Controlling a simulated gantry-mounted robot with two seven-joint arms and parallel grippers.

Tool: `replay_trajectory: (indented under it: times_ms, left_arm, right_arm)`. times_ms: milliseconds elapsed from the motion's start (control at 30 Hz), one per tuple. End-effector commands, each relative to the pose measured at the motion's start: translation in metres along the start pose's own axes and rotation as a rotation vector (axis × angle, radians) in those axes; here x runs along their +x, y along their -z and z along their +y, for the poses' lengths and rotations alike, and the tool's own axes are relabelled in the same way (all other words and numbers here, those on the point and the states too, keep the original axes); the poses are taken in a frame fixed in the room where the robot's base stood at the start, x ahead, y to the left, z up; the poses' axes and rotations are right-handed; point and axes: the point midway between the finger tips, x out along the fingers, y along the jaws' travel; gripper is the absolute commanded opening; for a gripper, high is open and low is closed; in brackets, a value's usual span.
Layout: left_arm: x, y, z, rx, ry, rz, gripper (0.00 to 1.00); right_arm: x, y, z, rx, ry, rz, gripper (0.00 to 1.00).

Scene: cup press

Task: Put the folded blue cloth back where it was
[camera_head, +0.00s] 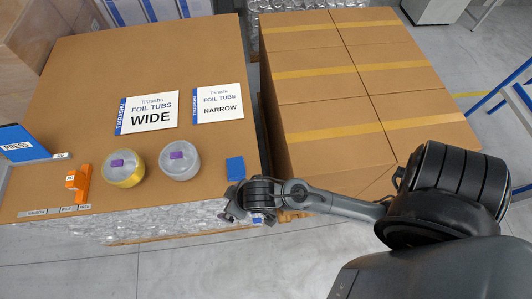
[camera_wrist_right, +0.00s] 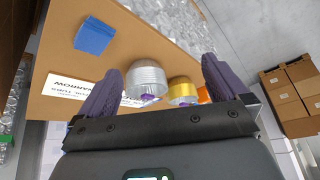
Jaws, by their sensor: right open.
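The folded blue cloth (camera_head: 235,168) lies flat on the brown table top (camera_head: 75,70), near its front right corner. It also shows at the upper left of the right wrist view (camera_wrist_right: 93,36), outside the fingers. My right gripper (camera_head: 248,214) is at the table's front right corner, just in front of the cloth and apart from it. In the right wrist view its two dark fingers (camera_wrist_right: 160,76) are spread, with nothing held between them. My left gripper is not in view.
A yellow-banded tub (camera_head: 123,169) and a clear tub (camera_head: 180,160) stand left of the cloth. Behind them lie the WIDE sign (camera_head: 147,113) and NARROW sign (camera_head: 217,103). An orange device (camera_head: 78,182) is at the left. Taped cartons (camera_head: 320,90) stand right of the table.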

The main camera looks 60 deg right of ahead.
Motion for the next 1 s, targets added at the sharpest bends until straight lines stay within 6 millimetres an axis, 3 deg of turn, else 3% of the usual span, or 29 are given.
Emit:
replay_trajectory:
  times_ms: [100,300,467,1000]
  left_arm:
    - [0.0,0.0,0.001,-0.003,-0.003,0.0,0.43]
    - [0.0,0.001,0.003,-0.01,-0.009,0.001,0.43]
    - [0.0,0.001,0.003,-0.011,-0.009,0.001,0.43]
    - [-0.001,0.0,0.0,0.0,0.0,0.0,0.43]
  right_arm:
    - [-0.026,-0.031,0.025,-0.025,-0.036,-0.074,1.0]
    - [-0.053,-0.063,0.05,-0.064,-0.058,-0.159,1.0]
    - [-0.06,-0.071,0.056,-0.077,-0.059,-0.18,1.0]
    - [-0.06,-0.07,0.056,-0.08,-0.059,-0.18,1.0]
